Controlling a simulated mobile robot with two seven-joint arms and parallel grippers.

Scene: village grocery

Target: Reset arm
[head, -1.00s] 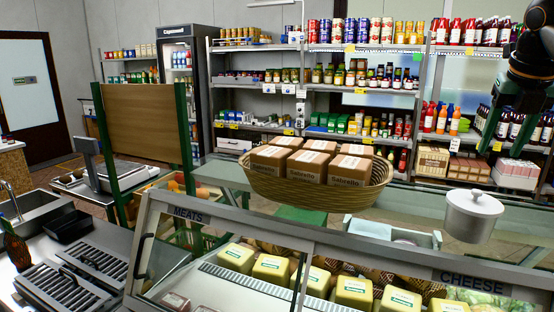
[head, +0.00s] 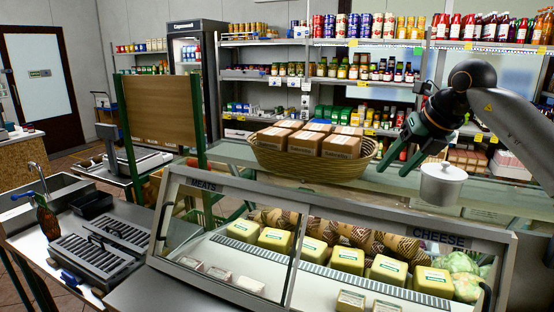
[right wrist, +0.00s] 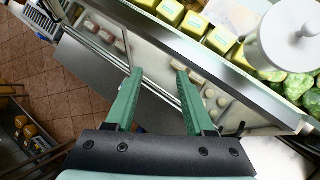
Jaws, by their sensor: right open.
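My right gripper (head: 392,160) is open and empty in the head view, with its green fingers pointing down and left. It hangs above the glass top of the counter, between the wicker basket and the white lidded pot. In the right wrist view the two green fingers (right wrist: 158,85) stand apart with nothing between them. My right arm (head: 500,115) comes in from the right edge, bent at a dark joint. My left gripper is not in view.
A wicker basket (head: 300,167) of brown boxes and a white pot (head: 441,184) stand on the counter top. The pot also shows in the right wrist view (right wrist: 290,40). The glass display case (head: 215,195) below holds cheeses. Stocked shelves (head: 330,43) line the back.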

